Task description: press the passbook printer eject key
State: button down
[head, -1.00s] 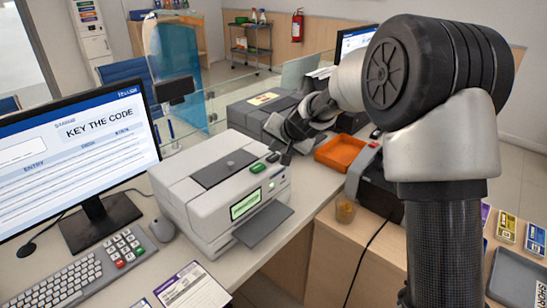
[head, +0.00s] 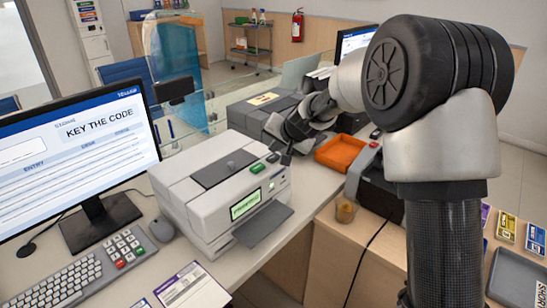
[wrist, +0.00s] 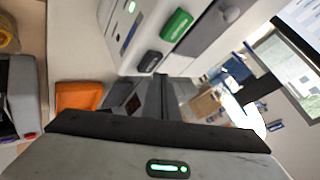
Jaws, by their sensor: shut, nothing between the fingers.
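The passbook printer (head: 190,195) is a pale grey box on the counter, with a lit green display (head: 246,204) on its front. A green key (head: 257,168) and a dark key (head: 272,158) sit side by side at its top right front edge. Both also show in the wrist view, the green key (wrist: 177,25) and the dark key (wrist: 150,61); I cannot read their labels. My gripper (head: 287,157) is shut and empty, its tips close to the dark key at the printer's right corner. I cannot tell whether they touch it.
An orange tray (head: 340,152) lies on the counter right of the printer. A dark grey machine (head: 374,185) and a small amber cup (head: 346,211) stand nearer on the right. A glass screen stands behind.

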aim_at(275, 159)
jog(key=shift+f, duration=0.15)
jog(key=shift+f+b, duration=0.3)
jog(key=shift+b, duration=0.25)
jog(key=shift+f+b, duration=0.45)
jog(key=shift+b, duration=0.05)
dwell(0.9)
jog(key=shift+r, duration=0.1)
jog(key=shift+r+p, duration=0.7)
jog(key=shift+r, duration=0.1)
notch_tip(275, 159, up, 5)
jog(key=p, duration=0.4)
dwell(0.4)
